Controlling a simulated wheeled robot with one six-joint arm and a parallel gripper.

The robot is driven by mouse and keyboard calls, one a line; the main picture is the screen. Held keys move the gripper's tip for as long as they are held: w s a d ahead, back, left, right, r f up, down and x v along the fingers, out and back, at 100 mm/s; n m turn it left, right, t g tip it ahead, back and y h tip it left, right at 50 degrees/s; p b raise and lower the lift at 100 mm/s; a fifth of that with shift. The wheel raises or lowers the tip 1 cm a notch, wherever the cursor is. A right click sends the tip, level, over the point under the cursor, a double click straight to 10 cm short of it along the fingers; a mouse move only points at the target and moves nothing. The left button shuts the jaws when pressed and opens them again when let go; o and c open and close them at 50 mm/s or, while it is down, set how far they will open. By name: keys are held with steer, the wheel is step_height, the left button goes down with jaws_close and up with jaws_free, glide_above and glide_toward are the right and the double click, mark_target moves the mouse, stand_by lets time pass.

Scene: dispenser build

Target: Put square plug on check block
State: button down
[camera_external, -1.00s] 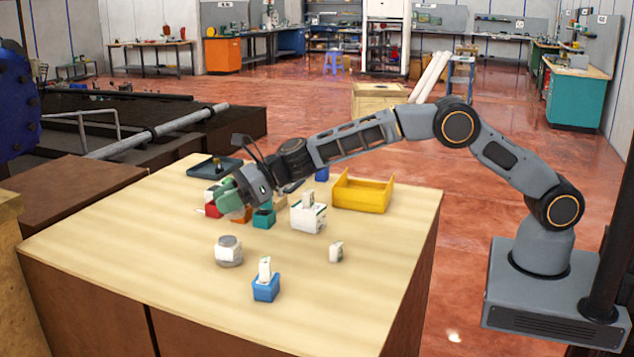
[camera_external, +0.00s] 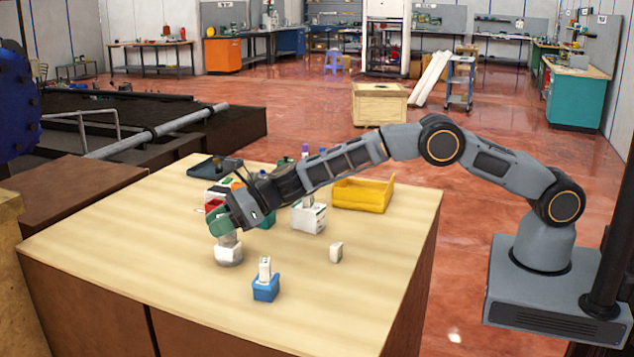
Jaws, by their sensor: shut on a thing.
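My gripper (camera_external: 226,233) is at the left of the table, pointing down just above a squat white block (camera_external: 229,255) with a grey top. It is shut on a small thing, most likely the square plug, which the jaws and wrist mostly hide. I cannot tell whether this held thing touches the white block. It is not clear which thing is the check block; the grey-topped white block under my gripper may be it.
A blue block with an upright white piece (camera_external: 265,288) stands in front. A small white piece (camera_external: 336,252) lies to the right. A white box (camera_external: 309,218), yellow bin (camera_external: 362,196) and dark tray (camera_external: 207,168) stand behind. The table's front right is clear.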

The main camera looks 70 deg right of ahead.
steer(key=shift+f, duration=0.1)
steer(key=c, duration=0.8)
jaws_free()
